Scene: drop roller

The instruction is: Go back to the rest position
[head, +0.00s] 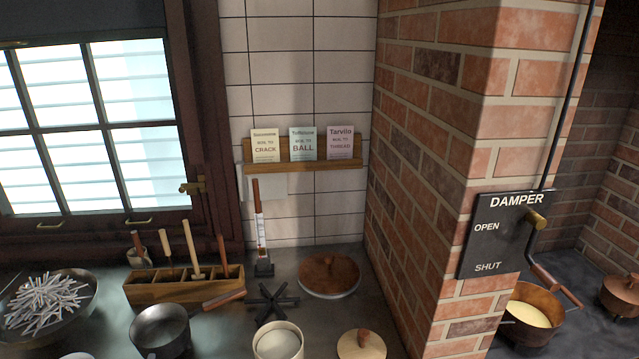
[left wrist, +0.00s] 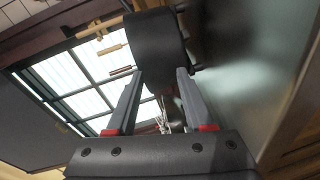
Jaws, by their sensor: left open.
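Neither of my grippers shows in the head view. In the left wrist view my left gripper (left wrist: 160,72) is open, with its two grey fingers spread apart and nothing visibly held between them. A dark, rounded vessel (left wrist: 152,42) shows past the fingertips; I cannot tell whether a finger touches it. The window (left wrist: 88,70) shows behind the fingers, with the picture strongly tilted. My right gripper is not in view.
In the head view a bowl of white sticks (head: 45,303), dark saucepan (head: 160,330), wooden tool box (head: 180,288), black trivet (head: 270,301) and round wooden lid (head: 329,275) crowd the counter. A brick pillar (head: 425,150) with a damper plate (head: 495,235) stands right. A copper pan (head: 533,308) sits beyond.

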